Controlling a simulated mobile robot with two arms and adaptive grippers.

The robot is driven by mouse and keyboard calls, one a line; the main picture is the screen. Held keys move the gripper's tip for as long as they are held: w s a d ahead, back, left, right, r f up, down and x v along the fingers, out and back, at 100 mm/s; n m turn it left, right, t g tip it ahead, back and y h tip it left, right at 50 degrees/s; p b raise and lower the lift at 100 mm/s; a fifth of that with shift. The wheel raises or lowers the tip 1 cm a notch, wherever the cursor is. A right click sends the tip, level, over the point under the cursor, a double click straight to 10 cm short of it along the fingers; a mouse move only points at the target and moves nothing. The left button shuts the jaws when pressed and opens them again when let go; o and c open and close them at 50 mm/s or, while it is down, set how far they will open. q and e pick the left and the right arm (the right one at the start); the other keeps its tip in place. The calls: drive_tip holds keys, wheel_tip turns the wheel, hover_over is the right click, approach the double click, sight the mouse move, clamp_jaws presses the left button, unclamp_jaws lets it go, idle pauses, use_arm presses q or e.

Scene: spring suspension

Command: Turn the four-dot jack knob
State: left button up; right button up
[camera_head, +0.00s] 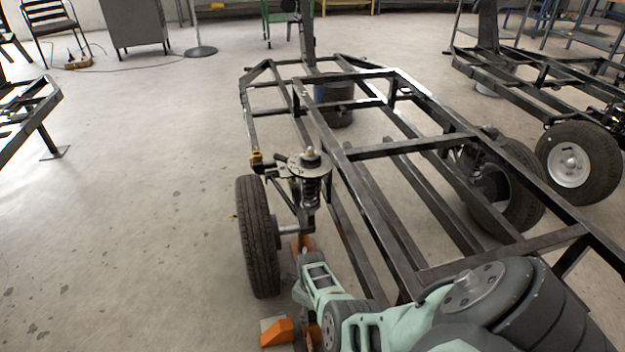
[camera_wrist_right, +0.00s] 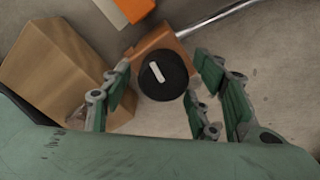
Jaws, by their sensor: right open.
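A round black knob (camera_wrist_right: 163,75) with a white bar mark sits on a copper-orange jack body (camera_wrist_right: 170,44) in the right wrist view. No dots can be made out on it. My right gripper (camera_wrist_right: 162,92) is open, with its green fingers on the left and right of the knob; I cannot tell whether they touch it. In the head view my right arm reaches low beside the tyre, and the gripper's fingers are hard to see there. A copper-orange part (camera_head: 303,243) shows just beyond them. My left gripper is not in view.
A black tyre (camera_head: 259,236) and a spring suspension (camera_head: 310,180) stand beside the dark steel frame (camera_head: 365,205). An orange block (camera_head: 277,331) lies on the floor near my arm. A brown box-like thing (camera_wrist_right: 60,68) is close to the left finger.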

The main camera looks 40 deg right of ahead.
wheel_tip(320, 180, up, 11)
drive_tip(key=shift+s, duration=0.15)
idle(0.4)
drive_tip(key=shift+o, duration=0.2)
